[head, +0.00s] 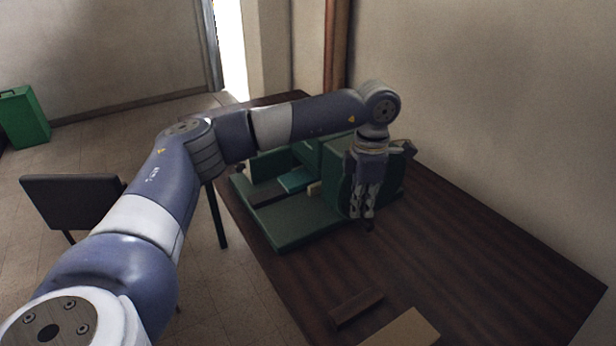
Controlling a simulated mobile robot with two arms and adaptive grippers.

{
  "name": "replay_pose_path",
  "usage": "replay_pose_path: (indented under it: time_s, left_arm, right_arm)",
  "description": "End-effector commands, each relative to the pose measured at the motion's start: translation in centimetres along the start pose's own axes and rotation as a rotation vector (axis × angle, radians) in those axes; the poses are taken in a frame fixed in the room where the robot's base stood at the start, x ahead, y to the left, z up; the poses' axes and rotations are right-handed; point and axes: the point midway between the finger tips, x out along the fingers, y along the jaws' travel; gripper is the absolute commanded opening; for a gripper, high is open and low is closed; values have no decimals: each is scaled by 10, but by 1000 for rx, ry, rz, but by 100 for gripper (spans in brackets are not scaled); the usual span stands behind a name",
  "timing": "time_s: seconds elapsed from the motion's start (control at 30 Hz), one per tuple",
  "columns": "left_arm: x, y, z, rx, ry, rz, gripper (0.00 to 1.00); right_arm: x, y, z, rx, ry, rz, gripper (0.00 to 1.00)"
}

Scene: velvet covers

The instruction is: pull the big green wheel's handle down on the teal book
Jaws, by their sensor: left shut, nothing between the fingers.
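A dark green machine (290,222) with a flat base stands on the brown table. A teal piece, apparently the teal book (296,181), lies flat on it. A rounded upright green part, which looks like the big wheel (335,185), stands at its right side, partly hidden by my left gripper (362,214). My left gripper points down in front of this part, shut and empty. I cannot tell whether it touches it. The wheel's handle cannot be made out clearly. My right gripper is not in view.
The wooden table (480,255) is bare to the right, along the wall. A dark brown bar (356,307) and a tan board (404,329) lie at its near end. A dark chair (72,200) and a green box (24,117) stand at the left.

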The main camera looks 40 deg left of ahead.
Motion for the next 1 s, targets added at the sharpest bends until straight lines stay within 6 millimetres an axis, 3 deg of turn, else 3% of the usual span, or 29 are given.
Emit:
replay_pose_path:
  time_s: [0.57,1.0]
  left_arm:
    - [5,-3,-1,3,9,-9,0]
    - [-48,-2,-1,2,5,-5,0]
  right_arm:
    - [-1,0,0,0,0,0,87]
    - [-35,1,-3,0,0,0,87]
